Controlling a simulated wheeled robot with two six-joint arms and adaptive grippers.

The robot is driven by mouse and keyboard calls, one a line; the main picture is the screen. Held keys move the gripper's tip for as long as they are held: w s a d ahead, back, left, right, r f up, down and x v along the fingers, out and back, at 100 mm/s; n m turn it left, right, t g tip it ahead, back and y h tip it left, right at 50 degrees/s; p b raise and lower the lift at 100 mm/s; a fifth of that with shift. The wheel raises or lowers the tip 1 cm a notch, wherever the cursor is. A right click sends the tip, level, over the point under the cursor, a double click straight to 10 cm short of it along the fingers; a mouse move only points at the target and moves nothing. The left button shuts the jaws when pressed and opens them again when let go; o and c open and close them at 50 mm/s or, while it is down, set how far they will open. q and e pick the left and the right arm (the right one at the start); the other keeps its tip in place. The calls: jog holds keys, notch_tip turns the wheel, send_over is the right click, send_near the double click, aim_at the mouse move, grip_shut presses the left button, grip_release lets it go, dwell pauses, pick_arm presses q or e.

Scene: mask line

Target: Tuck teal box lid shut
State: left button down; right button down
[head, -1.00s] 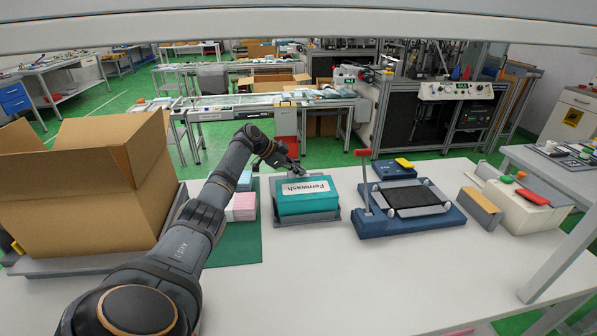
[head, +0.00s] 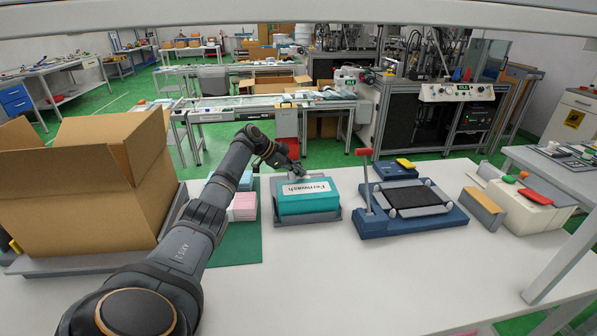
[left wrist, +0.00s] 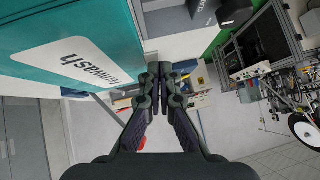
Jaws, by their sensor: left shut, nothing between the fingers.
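The teal box (head: 308,198) with a white "Fernwash" label stands in a grey holder (head: 333,216) on the white table. Its top looks closed or nearly so; I cannot tell whether the lid's edge is tucked in. My right gripper is not in view.
A large open cardboard carton (head: 80,190) stands at the left. Pink and teal packs (head: 243,206) sit on a green mat (head: 235,245) left of the box. A blue fixture with a red-handled post (head: 410,205) stands to the right. The table's front is clear.

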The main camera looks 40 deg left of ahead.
pick_arm(q)
jog(key=shift+r, duration=0.65)
jog(key=v, duration=1.2)
